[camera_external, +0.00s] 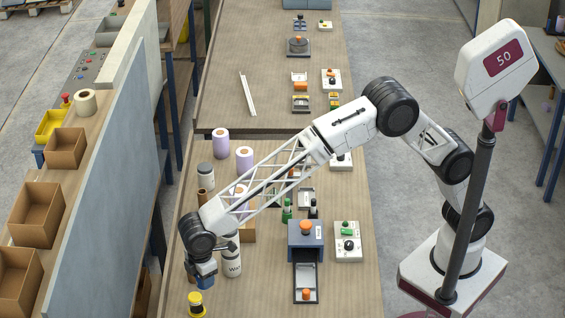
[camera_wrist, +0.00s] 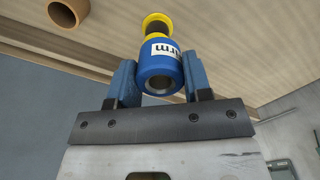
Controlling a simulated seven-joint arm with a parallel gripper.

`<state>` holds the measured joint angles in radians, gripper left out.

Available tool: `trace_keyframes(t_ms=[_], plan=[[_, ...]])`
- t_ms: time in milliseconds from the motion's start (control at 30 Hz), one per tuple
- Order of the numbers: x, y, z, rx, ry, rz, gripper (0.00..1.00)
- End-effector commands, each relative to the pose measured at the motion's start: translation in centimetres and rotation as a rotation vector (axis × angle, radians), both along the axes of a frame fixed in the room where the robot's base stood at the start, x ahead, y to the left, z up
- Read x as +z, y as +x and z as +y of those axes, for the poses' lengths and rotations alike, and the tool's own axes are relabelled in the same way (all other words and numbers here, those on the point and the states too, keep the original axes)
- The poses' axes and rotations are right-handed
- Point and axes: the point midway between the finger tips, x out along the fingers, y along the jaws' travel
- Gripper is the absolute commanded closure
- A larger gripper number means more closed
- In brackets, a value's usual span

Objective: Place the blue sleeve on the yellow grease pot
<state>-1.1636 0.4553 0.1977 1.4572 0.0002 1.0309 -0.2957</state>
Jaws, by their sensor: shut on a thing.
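My gripper (camera_external: 204,272) is at the lower left of the external view, pointing down near the table's left edge. In the wrist view its two blue fingers (camera_wrist: 158,82) are shut on the blue sleeve (camera_wrist: 160,70), a short hollow cylinder with a white label reading "arm". The sleeve also shows under the gripper in the external view (camera_external: 205,282). The yellow grease pot (camera_external: 197,311) stands upright on the table, a little nearer the camera, with a dark narrow middle. In the wrist view the pot (camera_wrist: 156,20) is partly hidden behind the sleeve. I cannot tell the height gap between them.
A white labelled bottle (camera_external: 232,265) stands close right of my gripper. A blue press-like box (camera_external: 306,240) and a control panel (camera_external: 348,242) stand further right. Lilac rolls (camera_external: 221,142) are behind.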

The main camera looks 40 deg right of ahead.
Motion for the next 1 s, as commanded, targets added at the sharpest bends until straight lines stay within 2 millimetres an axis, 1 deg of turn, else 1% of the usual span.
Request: trace_keyframes(t_ms=[33,200,400,800,867,1000], plan=[[-0.1,0.3,0.6,0.000,0.001,0.000,0.79],[-0.3,1.0,2.2,0.000,-0.001,0.000,0.79],[-0.3,1.4,3.1,0.000,0.001,0.000,0.79],[-0.4,1.4,3.2,0.000,0.000,0.000,0.79],[-0.7,1.4,3.2,0.000,-0.001,0.000,0.79],[-2.1,1.4,3.1,0.000,-0.003,0.001,0.79]])
